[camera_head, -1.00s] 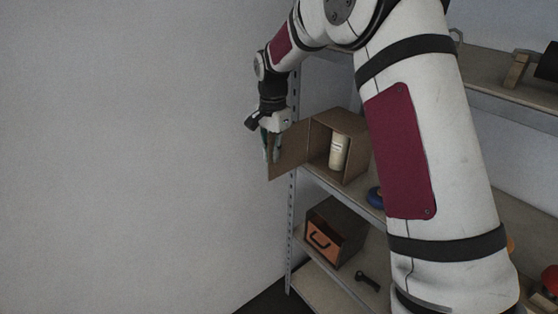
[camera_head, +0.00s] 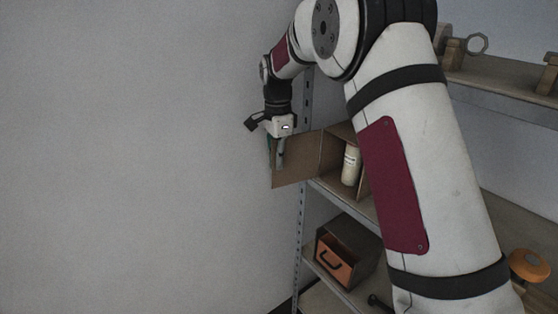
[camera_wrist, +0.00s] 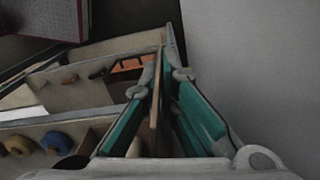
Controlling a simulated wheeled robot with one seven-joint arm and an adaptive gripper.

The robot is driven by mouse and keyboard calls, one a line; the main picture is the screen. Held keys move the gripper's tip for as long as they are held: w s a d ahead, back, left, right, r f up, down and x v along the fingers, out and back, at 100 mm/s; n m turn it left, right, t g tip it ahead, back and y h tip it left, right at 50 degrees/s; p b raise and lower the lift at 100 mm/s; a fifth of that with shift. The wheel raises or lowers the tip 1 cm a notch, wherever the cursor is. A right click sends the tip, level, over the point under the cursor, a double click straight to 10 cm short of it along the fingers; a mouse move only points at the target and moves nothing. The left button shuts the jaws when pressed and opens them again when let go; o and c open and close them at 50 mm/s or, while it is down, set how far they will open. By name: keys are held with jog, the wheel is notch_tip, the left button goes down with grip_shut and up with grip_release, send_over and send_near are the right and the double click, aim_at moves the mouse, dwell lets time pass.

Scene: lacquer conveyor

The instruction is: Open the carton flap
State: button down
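The brown carton (camera_head: 335,143) stands on a shelf with its front open. Its flap (camera_head: 297,160) is swung out to the left, and the carton's inside shows. A cream bottle (camera_head: 350,167) stands inside, partly hidden by my arm. My gripper (camera_head: 275,153) is at the flap's outer edge, with one finger on each side of it. In the wrist view the flap (camera_wrist: 157,92) shows edge-on between the teal-padded fingers (camera_wrist: 166,85).
A shelf below holds a dark box with an orange drawer front (camera_head: 333,262). The metal rack post (camera_head: 300,225) stands just under the flap. Blue and yellow rolls (camera_wrist: 54,142) show in the wrist view. The grey wall (camera_head: 130,150) at left is bare, with free room before it.

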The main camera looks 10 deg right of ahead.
jog(key=shift+w+a+r+t, duration=0.25)
jog(key=shift+w+a+t, duration=0.1)
jog(key=shift+w, duration=0.3)
jog(key=c, duration=1.3)
grip_release()
jog(key=shift+w+f, duration=0.15)
jog(key=shift+f, duration=0.05)
jog(key=shift+d, duration=0.1)
notch_tip(320, 180, up, 12)
